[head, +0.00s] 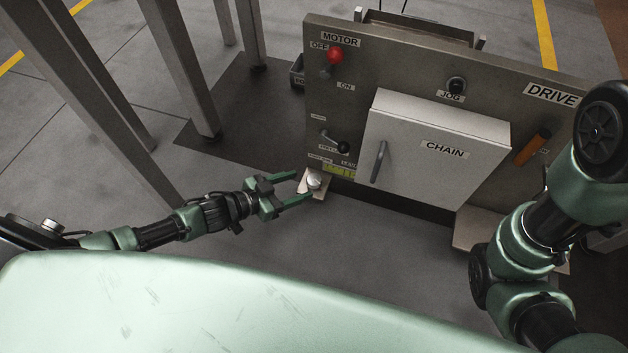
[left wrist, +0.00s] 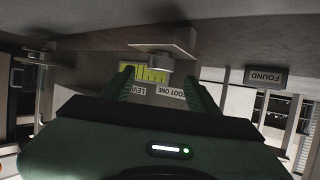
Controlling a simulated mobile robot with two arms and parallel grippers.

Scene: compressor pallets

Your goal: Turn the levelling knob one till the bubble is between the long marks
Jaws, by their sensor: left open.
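The silvery levelling knob (head: 314,181) sits on a small beige foot plate (head: 320,195) at the panel's lower left corner. It also shows in the left wrist view (left wrist: 160,64), upside down. Beside it is a yellow-green level vial (head: 338,171) with dark marks, also in the left wrist view (left wrist: 146,75); I cannot make out the bubble. A label reading FOOT ONE (left wrist: 171,92) is near it. My left gripper (head: 303,187) is open, its fingers pointing at the knob, one on either side of its line, apparently not gripping it. My right gripper is out of view.
The drive panel carries a red motor knob (head: 335,55), a black lever (head: 341,146), a CHAIN cover (head: 450,125) with a handle, a jog button (head: 456,84) and an orange handle (head: 533,147). Grey posts (head: 175,70) stand at left.

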